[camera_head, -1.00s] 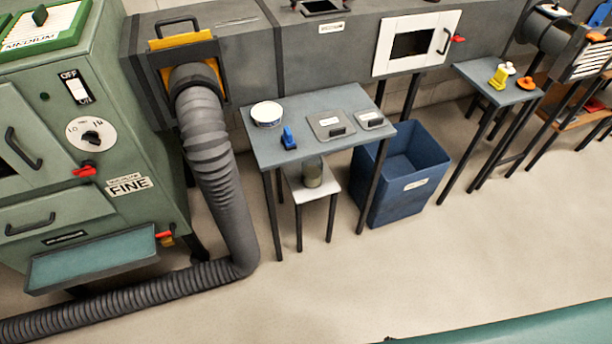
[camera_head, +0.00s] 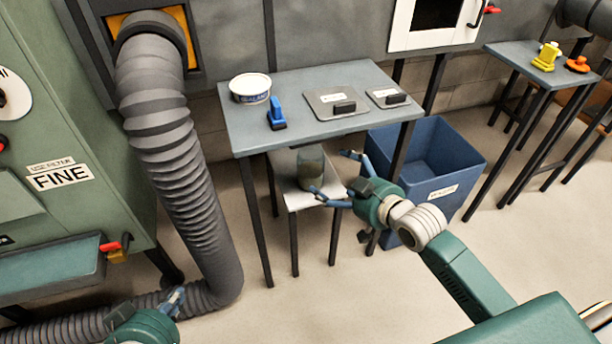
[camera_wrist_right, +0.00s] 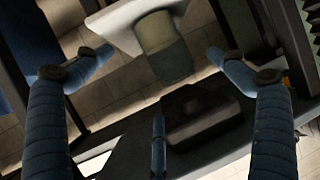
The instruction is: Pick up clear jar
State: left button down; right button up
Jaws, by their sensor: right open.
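The clear jar (camera_head: 310,167) looks grey-green and stands upright on a small white stool (camera_head: 302,198) under the grey table. My right gripper (camera_head: 328,172) is open beside the stool, with its fingers pointing at the jar from the right. In the right wrist view, the jar (camera_wrist_right: 168,55) shows between the two spread blue fingers of the gripper (camera_wrist_right: 160,54), with gaps on both sides; it is not held. My left gripper (camera_head: 174,302) shows only partly at the lower left, in front of the hose; its fingers are too unclear to read.
The grey table (camera_head: 235,122) stands over the stool, with its legs close by. On it are a white tub (camera_head: 250,90), a blue brush (camera_head: 276,114) and two plates with handles. A blue bin (camera_head: 455,165) stands right of the stool. A thick hose (camera_head: 165,120) runs at left.

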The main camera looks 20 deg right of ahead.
aim_at(322, 170)
jog(key=b+x, duration=0.1)
jog(key=x, duration=0.3)
jog(key=shift+w+f, duration=0.15)
jog(key=shift+w, duration=0.05)
jog(key=shift+w+a+f, duration=0.1)
jog(key=shift+w+f, duration=0.05)
jog(key=shift+w, duration=0.15)
jog(key=shift+b+x, duration=0.95)
jog(key=shift+x, duration=0.3)
jog(key=shift+b+x, duration=0.45)
jog(key=shift+x, duration=0.65)
jog(key=shift+w, duration=0.15)
pick_arm(q)
jog(key=w+d+r+t+h, duration=0.1)
jog(key=w+r+t, duration=0.1)
jog(key=r, duration=0.4)
jog(key=w+d+r+t+h, duration=0.1)
jog(key=w+d+r+t, duration=0.1)
jog(key=r+t, duration=0.3)
jog(key=w+d+r+t+h, duration=0.1)
jog(key=w+r+t, duration=0.2)
jog(key=r, duration=0.6)
jog(key=shift+d+r+t, duration=0.25)
jog(key=shift+t, duration=0.15)
pick_arm(e)
jog(key=c, duration=1.1)
